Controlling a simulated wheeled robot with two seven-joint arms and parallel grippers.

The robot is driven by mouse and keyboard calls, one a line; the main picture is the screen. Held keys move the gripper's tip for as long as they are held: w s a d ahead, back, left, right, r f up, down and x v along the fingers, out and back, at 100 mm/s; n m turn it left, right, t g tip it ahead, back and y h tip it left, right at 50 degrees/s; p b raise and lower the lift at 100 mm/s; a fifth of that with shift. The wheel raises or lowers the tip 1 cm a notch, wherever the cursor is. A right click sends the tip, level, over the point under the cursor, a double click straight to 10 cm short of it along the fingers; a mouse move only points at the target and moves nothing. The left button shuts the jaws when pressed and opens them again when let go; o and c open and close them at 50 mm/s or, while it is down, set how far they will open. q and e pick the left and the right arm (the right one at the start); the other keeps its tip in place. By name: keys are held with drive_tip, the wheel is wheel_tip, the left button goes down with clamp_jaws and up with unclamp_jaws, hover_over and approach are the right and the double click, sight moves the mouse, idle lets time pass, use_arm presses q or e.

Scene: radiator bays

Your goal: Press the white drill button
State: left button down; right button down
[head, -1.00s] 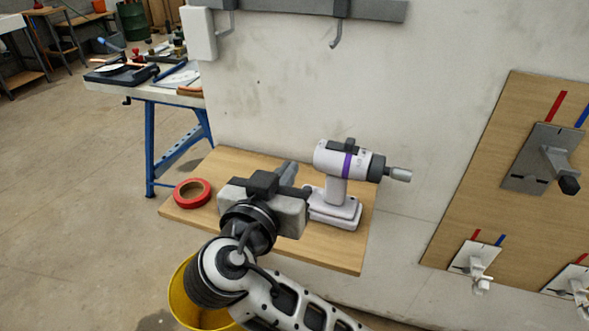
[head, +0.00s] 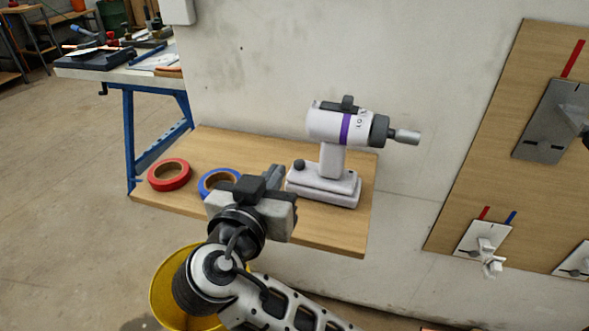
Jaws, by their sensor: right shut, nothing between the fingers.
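The white drill (head: 331,160) with a purple band stands upright on its base on a wooden shelf (head: 335,235), its chuck pointing right. A dark part (head: 347,103) sits on top of its body. A small dark round knob (head: 299,165) shows at the left end of the base; I cannot tell which of these is the button. My right gripper (head: 273,176) is shut and empty. It is in front of and left of the drill's base in the picture, apart from the knob. My left gripper is not in view.
A red tape roll (head: 170,184) and a blue tape roll (head: 205,185), partly hidden by my gripper, lie on the shelf's left side. A yellow bucket (head: 163,290) stands below. A wooden board with fixtures (head: 470,195) is at the right. A workbench (head: 120,77) stands behind left.

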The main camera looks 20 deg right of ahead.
drive_tip(key=p, duration=0.1)
hover_over(294, 177)
wheel_tip(294, 177, down, 4)
drive_tip(key=shift+f, duration=0.15)
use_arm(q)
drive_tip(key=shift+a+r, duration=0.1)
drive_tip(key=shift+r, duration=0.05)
use_arm(e)
drive_tip(key=shift+f, duration=0.45)
